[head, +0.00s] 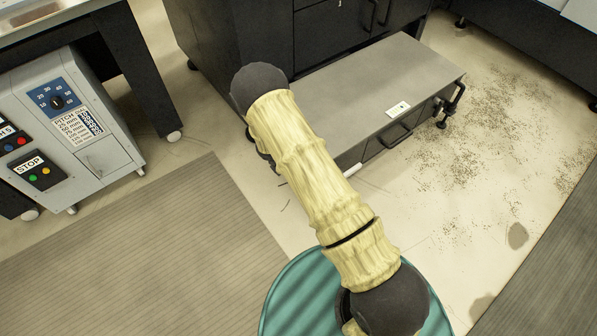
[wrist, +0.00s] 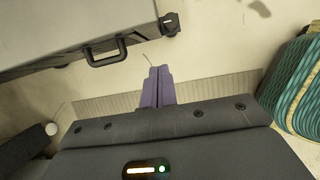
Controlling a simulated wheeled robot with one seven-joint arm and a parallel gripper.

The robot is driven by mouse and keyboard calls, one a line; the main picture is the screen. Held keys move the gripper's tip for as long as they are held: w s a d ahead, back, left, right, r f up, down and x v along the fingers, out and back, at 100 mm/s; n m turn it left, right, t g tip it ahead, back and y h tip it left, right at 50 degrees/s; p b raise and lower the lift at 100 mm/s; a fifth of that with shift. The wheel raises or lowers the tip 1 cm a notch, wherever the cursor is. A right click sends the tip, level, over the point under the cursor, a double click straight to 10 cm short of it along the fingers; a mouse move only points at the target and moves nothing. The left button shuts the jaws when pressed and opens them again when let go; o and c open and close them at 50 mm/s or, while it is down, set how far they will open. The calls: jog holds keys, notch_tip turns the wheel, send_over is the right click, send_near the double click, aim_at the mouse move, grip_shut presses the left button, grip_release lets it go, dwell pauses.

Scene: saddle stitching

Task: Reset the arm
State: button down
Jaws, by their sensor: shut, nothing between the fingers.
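My arm (head: 305,165), in a pale yellow sleeve with dark joints, stretches up and left across the middle of the head view. My gripper is hidden in the head view. In the wrist view my gripper (wrist: 157,72) shows as two purple fingers pressed together, with nothing between them. It points out over the pale floor, close to the grey cabinet with the black handle in that picture, and apart from it as far as I can tell.
A low grey cabinet (head: 375,80) with black handles stands behind my arm. A control box (head: 70,130) with a dial and STOP panel is at left. Ribbed mats (head: 150,250) lie at left and lower right. Stained floor (head: 480,130) at right is open.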

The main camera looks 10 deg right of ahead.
jog(key=s+d+r+m+y, duration=0.1)
jog(key=s+d+r+m, duration=0.15)
jog(key=r+m, duration=0.55)
jog(key=s+d+r+m+y, duration=0.1)
jog(key=s+d+r+m, duration=0.2)
jog(key=r, duration=1)
jog(key=s+d+r+m+y, duration=0.2)
jog(key=s+d+r+m, duration=0.1)
jog(key=s+r+m, duration=1.1)
notch_tip(320, 180, up, 27)
jog(key=n+p, duration=0.1)
jog(key=p, duration=2.8)
jog(key=shift+s, duration=0.25)
jog(key=shift+f, duration=0.2)
